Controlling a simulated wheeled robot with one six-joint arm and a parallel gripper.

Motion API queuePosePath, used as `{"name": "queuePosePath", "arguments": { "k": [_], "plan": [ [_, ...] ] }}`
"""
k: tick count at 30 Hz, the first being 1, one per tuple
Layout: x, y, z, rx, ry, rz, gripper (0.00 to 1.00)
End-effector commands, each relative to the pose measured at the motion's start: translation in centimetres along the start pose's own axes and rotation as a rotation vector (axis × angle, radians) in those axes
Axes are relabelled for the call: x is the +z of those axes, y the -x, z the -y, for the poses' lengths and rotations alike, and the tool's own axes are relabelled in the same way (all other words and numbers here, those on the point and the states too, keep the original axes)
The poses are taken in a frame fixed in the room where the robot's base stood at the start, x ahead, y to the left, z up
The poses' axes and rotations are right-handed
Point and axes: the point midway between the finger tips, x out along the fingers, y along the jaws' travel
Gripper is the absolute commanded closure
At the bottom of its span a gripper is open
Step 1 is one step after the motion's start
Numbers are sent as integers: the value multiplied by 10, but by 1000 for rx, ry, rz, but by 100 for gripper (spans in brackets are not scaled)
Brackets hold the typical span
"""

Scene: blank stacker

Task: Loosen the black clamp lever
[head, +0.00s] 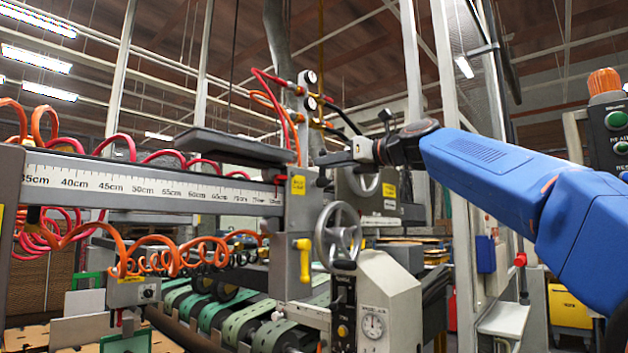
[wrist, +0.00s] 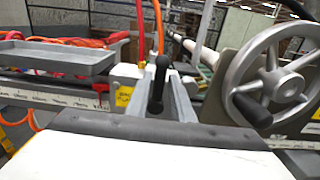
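The black clamp lever (wrist: 161,80) stands near upright in the middle of the wrist view, with a round knob at its top and another rounded end lower down. My gripper (wrist: 161,76) is open, with one grey finger on each side of the lever. Narrow gaps seem to show between the lever and the fingers, and I see no clear grip on it. In the head view my gripper (head: 325,160) reaches in from the right, level, above the grey clamp block at the ruler beam's right end. The lever is hard to make out there.
A metal handwheel (head: 338,237) stands below my gripper; a wheel with a black handle (wrist: 270,85) is close at right in the wrist view. A grey tray (wrist: 55,60) lies to the left. Red and orange hoses (head: 290,115) rise behind. A ruler beam (head: 140,185) runs left.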

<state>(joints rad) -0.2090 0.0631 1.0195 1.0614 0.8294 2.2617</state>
Motion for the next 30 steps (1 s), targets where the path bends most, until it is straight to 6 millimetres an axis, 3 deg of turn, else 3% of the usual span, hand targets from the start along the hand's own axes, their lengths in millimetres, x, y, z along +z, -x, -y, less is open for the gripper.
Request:
{"name": "queuePosePath", "arguments": {
  "k": [6,30],
  "plan": [
    [0,-11,-1,0,0,1,79],
    [-14,-9,-37,0,754,1,79]
  ]
}}
